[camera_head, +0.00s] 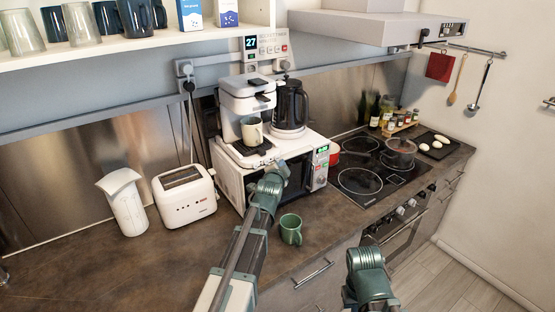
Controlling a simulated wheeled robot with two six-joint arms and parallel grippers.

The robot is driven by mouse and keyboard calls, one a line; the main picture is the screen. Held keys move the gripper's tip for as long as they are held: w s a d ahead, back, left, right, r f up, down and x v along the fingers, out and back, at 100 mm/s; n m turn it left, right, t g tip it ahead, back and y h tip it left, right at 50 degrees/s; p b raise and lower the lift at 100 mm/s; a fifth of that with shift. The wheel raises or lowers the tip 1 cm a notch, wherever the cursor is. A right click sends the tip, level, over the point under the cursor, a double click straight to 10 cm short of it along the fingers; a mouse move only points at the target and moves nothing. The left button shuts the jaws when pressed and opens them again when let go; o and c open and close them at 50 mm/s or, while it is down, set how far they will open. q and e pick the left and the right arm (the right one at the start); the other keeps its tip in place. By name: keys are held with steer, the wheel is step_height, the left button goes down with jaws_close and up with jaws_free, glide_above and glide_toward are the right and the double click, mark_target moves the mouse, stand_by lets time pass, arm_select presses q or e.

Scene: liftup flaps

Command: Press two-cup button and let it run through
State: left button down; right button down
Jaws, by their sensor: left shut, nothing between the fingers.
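The white coffee machine (238,87) stands on top of the white microwave (232,182). A pale cup (251,131) sits under its spout on the drip tray. The two-cup button is too small to make out. My left gripper (277,169) is shut and empty, in front of the microwave and below the coffee machine's tray; its tips are small and partly merge with the dark microwave door. Of my right arm only a green joint shows at the bottom right; its fingers do not show.
A green mug (290,229) stands on the counter just right of my left arm. A shelf overhangs above.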

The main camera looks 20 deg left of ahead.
arm_select(q)
steer(key=shift+s+d, duration=0.8)
steer(key=shift+d, duration=0.2)
steer(key=shift+s+d, duration=0.75)
steer(key=shift+d, duration=0.2)
steer(key=s+d+f+n+g+h, duration=0.1)
steer(key=s+d+f+n+g, duration=0.1)
steer(key=s+d+f+g, duration=0.4)
steer(key=s+d+f+n+g, duration=0.25)
steer(key=s+d+f, duration=0.35)
steer(key=s, duration=0.4)
steer(key=s+d+f+g, duration=0.1)
steer(key=s+g, duration=0.1)
steer(key=s, duration=0.4)
steer(key=s+d+f+n+g, duration=0.1)
steer(key=s+f+g, duration=0.1)
steer(key=s, duration=0.4)
steer(key=s+d+f+g, duration=0.2)
steer(key=s+g, duration=0.1)
steer(key=s, duration=0.3)
steer(key=shift+n, duration=0.35)
stand_by(2.3)
